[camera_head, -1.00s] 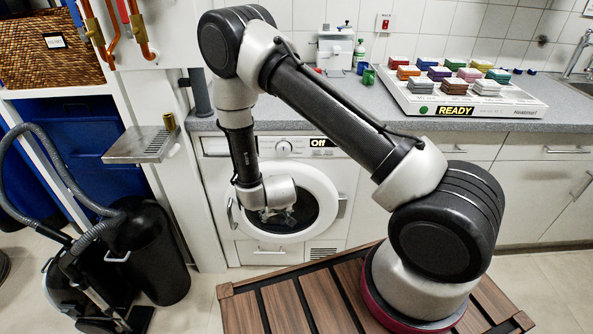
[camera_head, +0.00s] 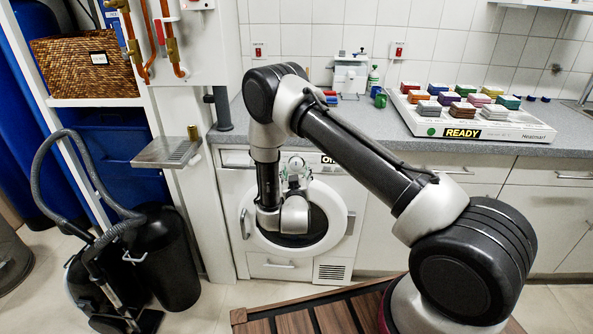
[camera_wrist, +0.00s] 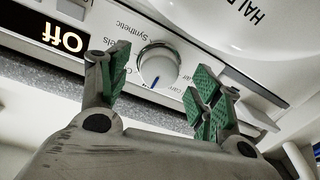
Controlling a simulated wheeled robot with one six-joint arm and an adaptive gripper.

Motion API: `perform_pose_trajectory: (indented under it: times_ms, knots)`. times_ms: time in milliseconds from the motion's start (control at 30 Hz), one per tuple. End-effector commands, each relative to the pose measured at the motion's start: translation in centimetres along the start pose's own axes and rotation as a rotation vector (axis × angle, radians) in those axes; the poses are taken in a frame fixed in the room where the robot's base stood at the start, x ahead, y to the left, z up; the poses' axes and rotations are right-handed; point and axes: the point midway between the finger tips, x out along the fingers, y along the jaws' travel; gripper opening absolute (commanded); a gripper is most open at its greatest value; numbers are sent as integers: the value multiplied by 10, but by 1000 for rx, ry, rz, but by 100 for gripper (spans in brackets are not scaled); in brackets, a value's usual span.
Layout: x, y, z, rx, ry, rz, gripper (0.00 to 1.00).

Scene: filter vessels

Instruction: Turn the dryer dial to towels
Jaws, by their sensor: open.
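The white dryer (camera_head: 348,190) stands under the counter with its round door shut. Its dial (camera_wrist: 158,66) is a pale round knob with a chrome ring and a short blue mark near the lower edge of the picture of the knob. Printed words beside it include "Synthetic" and one ending in "els". The display (camera_wrist: 62,39) reads "Off", upside down in the wrist view. My gripper (camera_wrist: 157,78) is open, its green-padded fingers on either side of the dial, with visible gaps. In the head view my gripper (camera_head: 294,175) is raised at the control panel and partly hides it.
The grey counter (camera_head: 400,138) overhangs the panel just above my gripper. A board marked READY (camera_head: 480,133) with colored stacks lies on it. A metal drip shelf (camera_head: 165,152) and a black vacuum (camera_head: 165,255) stand left of the dryer.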

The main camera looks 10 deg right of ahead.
Motion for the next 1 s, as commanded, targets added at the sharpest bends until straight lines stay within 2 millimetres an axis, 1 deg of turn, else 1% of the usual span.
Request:
perform_pose_trajectory:
  times_ms: [33,167,433,467,600,700,1000]
  knots:
    - [6,1,0,1,1,2,64]
    - [16,0,0,-1,-1,0,64]
    - [18,0,0,-1,-1,-1,64]
    - [18,0,0,-1,-1,-1,61]
    - [18,0,0,-1,-1,-1,35]
    - [18,0,0,-1,-1,-1,19]
    - [18,0,0,23,0,0,19]
